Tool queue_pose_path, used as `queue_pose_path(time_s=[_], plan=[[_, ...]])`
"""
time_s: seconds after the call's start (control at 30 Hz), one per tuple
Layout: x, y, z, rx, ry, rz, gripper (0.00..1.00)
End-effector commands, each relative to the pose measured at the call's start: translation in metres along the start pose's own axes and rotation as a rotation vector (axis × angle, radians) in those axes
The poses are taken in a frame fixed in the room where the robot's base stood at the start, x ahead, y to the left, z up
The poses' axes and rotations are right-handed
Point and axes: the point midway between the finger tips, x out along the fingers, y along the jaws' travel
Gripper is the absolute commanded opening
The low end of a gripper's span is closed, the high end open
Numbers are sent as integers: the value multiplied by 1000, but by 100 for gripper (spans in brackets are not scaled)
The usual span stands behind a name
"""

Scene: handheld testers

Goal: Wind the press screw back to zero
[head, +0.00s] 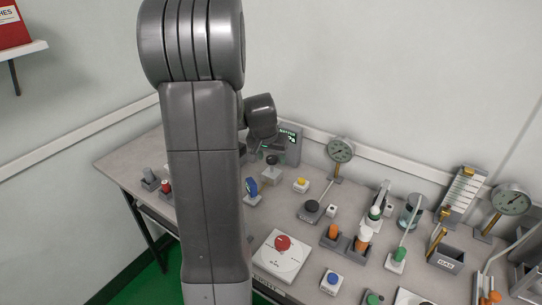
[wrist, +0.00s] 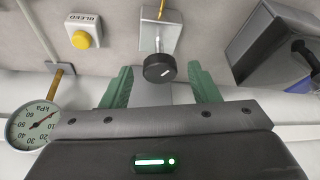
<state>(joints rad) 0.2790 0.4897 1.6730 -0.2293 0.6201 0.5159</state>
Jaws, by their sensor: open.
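The press screw shows in the wrist view as a black round knob (wrist: 158,68) with a white mark, on a pale metal block (wrist: 160,30). In the head view a dark knob (head: 272,160) on a small block appears to be the same one. My gripper (wrist: 161,76) is open, its two green fingers apart to the left and right of the knob, with visible gaps. I cannot tell how far the fingers reach along its depth. A kPa gauge (wrist: 32,125) is at the left of the wrist view. My arm hides part of the bench in the head view.
A yellow BLEED button (wrist: 82,30) stands left of the knob in the wrist view, and a dark grey box (wrist: 268,45) stands close on the right. Several other testers, a red button panel (head: 283,256) and gauges fill the bench to the right in the head view.

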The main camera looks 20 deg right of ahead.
Motion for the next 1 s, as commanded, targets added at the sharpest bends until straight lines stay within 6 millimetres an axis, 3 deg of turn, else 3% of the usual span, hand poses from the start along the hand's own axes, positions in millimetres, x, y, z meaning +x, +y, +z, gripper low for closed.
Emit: queue_pose_path(time_s=[0.13,0.33,0.67,1.0], plan=[[0,0,0,0,0,0,51],[0,0,0,0,0,0,12],[-2,1,0,-36,-2,-14,10],[-3,3,-2,-216,-1,-90,10]])
